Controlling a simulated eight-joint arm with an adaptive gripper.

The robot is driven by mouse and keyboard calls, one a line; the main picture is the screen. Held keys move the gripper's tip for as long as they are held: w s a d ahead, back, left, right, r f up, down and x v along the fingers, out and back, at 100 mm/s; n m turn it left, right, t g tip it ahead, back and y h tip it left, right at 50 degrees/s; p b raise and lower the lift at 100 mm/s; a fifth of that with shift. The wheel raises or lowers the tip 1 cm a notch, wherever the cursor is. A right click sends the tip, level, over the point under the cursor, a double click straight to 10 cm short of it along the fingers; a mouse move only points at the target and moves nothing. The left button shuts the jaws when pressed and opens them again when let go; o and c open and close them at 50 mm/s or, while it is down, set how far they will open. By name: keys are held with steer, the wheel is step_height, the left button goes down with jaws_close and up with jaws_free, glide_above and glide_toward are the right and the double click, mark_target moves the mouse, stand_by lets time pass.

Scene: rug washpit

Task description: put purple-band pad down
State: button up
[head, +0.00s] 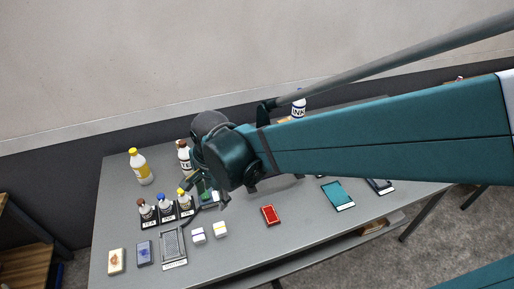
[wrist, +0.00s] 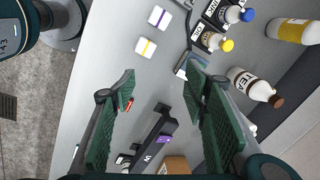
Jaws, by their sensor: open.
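The purple-band pad (wrist: 158,16) is a small white block with a purple stripe. It lies flat on the grey table, at the top of the wrist view, beside the similar yellow-band pad (wrist: 146,47) and apart from it. In the head view the purple-band pad (head: 198,235) is near the front edge, just left of the yellow-band pad (head: 220,229). My gripper (wrist: 160,72) is open, with nothing between its fingers, above the table and apart from both pads. In the head view my arm hides much of the gripper.
Labelled bottles in black holders (head: 165,212) stand left of my gripper. A yellow bottle (head: 140,167) is behind them. A dark tray (head: 173,247) lies left of the pads, a red block (head: 269,214) to their right. A black holder with a purple label (wrist: 163,141) shows between my fingers.

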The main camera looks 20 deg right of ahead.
steer(key=s+d+r+n+t, duration=0.2)
steer(key=d+r+n, duration=0.3)
steer(key=d, duration=0.3)
steer(key=s+d+r+n+t, duration=0.3)
steer(key=s+d+r+n, duration=0.2)
steer(key=d+n, duration=0.2)
steer(key=shift+s+d+r+h, duration=0.2)
steer(key=shift+d+h, duration=0.2)
steer(key=shift+d, duration=0.4)
steer(key=shift+f+b, duration=1)
